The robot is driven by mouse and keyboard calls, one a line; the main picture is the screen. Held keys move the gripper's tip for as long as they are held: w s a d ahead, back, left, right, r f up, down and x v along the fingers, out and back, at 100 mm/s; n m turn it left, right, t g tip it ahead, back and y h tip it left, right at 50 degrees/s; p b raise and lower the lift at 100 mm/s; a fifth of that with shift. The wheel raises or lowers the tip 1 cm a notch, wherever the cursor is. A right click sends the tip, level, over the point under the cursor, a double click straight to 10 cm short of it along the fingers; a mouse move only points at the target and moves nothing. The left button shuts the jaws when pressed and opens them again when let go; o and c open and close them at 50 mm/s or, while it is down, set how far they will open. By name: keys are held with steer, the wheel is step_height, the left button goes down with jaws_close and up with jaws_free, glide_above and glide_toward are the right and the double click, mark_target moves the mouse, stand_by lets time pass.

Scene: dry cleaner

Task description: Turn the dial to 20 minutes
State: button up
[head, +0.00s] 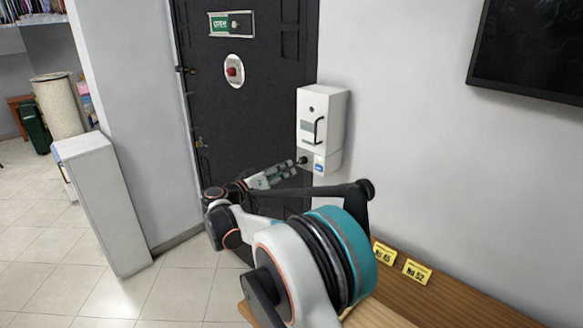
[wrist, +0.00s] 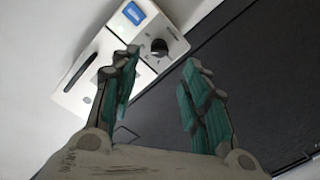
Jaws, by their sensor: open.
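The dial (wrist: 159,47) is a small dark round knob on the face of a white wall box (head: 322,118). The box also shows in the wrist view (wrist: 108,55), with a black handle and a blue label. In the head view the dial (head: 302,160) sits at the box's lower left, by my gripper's tip. My gripper (wrist: 163,62) is open and empty, with its teal-padded fingers spread. In the wrist view the dial lies just beyond the gap between the fingertips. I cannot tell whether a finger touches the box. The dial's markings are too small to read.
A black door (head: 245,90) with a green sign (head: 220,25) and a red button (head: 234,70) stands left of the box. A wooden surface (head: 395,290) with yellow number tags (head: 417,271) is below right. A dark screen (head: 530,50) hangs at upper right. A white cabinet (head: 100,200) stands left.

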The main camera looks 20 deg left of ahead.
steer(key=shift+v, duration=1.9)
